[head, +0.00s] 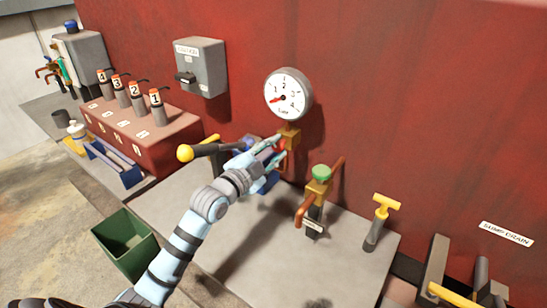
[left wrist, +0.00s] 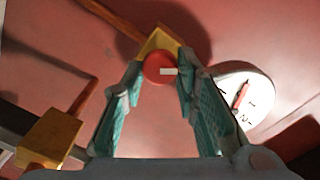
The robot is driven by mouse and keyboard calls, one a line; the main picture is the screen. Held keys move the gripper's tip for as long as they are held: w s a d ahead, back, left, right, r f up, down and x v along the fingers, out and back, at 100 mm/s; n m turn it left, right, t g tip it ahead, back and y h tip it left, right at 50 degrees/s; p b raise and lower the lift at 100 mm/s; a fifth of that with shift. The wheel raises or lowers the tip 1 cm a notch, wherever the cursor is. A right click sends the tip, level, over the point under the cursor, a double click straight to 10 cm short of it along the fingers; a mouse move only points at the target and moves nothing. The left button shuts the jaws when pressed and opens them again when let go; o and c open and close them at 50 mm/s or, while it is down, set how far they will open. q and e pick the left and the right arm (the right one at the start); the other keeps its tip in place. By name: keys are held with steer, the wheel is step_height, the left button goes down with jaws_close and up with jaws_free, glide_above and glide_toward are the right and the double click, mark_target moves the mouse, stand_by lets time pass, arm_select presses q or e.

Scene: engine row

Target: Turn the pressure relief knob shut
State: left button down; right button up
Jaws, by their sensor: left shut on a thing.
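The pressure relief knob is red, with a white mark, on the front of a brass block (head: 291,137) below the round gauge (head: 288,94). In the left wrist view the knob (left wrist: 157,68) sits between my fingertips, its white mark pointing right. My left gripper (head: 277,146) reaches in from the left and is shut on the knob; its teal pads (left wrist: 160,85) lie on either side of it. The gripper hides most of the knob in the head view. The gauge needle points to the lower left in the head view. My right gripper is not in view.
A green-topped valve with copper pipe (head: 319,187) stands just right of the gripper. A yellow T-handle (head: 385,205) is further right. A yellow-ended lever (head: 186,153) lies left of my forearm. A green bin (head: 125,238) stands on the floor. The red wall is close behind.

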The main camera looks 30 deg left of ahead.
arm_select(q)
steer(key=m+b, duration=0.1)
steer(key=m, duration=0.2)
steer(key=shift+f+m+b, duration=0.2)
steer(key=shift+m+b, duration=0.1)
steer(key=shift+b, duration=0.1)
steer(key=shift+m+b, duration=0.6)
steer(key=shift+m, duration=1.3)
steer(key=shift+r, duration=0.1)
steer(key=c, duration=1.3)
jaws_free()
